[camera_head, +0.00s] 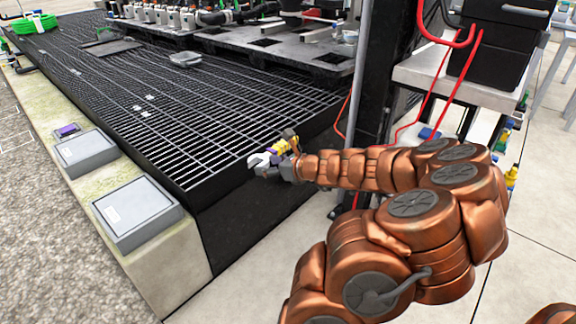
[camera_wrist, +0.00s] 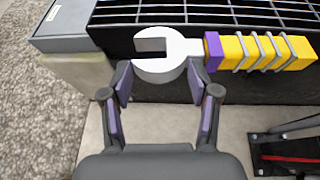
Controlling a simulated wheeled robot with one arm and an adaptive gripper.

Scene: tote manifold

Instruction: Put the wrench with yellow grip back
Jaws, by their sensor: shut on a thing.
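The wrench has a pale grey open-ended head (camera_wrist: 165,66) and a yellow grip (camera_wrist: 262,52) with a purple collar and grey rings. In the wrist view it lies crosswise, head left and grip right. My gripper (camera_wrist: 160,78) is shut on the wrench at its head, one finger on either side. In the head view the wrench (camera_head: 261,159) is at the end of my copper arm, by the near right corner of the black grating (camera_head: 190,110). My gripper (camera_head: 284,170) partly hides it there. I cannot tell which place the wrench belongs in.
Two grey lidded boxes (camera_head: 137,211) and a small purple item (camera_head: 68,130) sit on the concrete ledge at left. A grey object (camera_head: 185,59) lies on the grating. A black post (camera_head: 376,80) with red cables stands right of my gripper. Much of the grating is clear.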

